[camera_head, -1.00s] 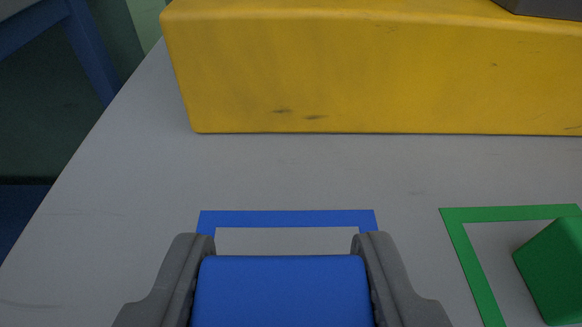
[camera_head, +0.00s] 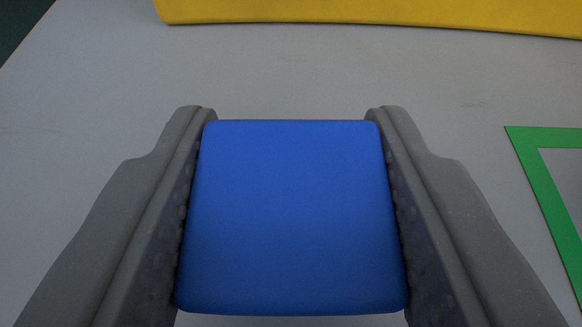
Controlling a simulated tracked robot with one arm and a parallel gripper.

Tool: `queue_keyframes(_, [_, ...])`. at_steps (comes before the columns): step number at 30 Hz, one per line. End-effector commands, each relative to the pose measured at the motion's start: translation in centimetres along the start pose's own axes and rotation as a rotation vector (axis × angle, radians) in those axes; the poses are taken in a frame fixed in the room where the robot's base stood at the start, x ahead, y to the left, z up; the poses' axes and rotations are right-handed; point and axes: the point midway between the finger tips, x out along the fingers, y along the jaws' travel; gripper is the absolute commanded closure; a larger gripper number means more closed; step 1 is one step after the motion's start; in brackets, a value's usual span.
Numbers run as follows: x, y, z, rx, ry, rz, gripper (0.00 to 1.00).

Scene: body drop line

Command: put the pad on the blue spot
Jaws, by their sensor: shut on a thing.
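The pad, a blue block with rounded edges (camera_head: 292,215), is between the two grey fingers of my gripper (camera_head: 291,118) in the middle of the view. The fingers press on its left and right sides. The blue spot, seen a second ago as a blue outline on the grey surface, does not show now; the pad and fingers cover the area in front of me. I cannot tell how high the pad is above the surface.
A green outline (camera_head: 541,175) is on the grey surface (camera_head: 330,75) at the right, partly cut off by the frame. A yellow block (camera_head: 370,12) runs along the top edge. The surface between it and my gripper is clear.

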Motion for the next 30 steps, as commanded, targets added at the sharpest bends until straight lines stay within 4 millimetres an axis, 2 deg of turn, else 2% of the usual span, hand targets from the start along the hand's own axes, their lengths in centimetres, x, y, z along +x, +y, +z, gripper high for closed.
queue_keyframes(1, [0.1, 0.0, 0.2, 0.0, -0.001, 0.0, 0.85])
queue_keyframes(2, [0.0, 0.0, 0.1, 0.0, 0.0, 0.0, 0.52])
queue_keyframes(3, [0.0, 0.0, 0.1, 0.0, 0.0, 0.0, 0.41])
queue_keyframes(4, [0.0, 0.0, 0.1, 0.0, 0.0, 0.0, 0.38])
queue_keyframes(14, [-0.1, 0.1, -0.1, 0.0, 0.0, 0.001, 0.38])
queue_keyframes(17, [-1.0, 0.1, -0.1, 0.001, -0.001, 0.002, 0.38])
queue_keyframes(20, [-2.3, 0.2, -0.1, 0.003, -0.001, 0.002, 0.38])
queue_keyframes(30, [-8.7, 0.2, -0.1, 0.003, -0.004, 0.003, 0.38])
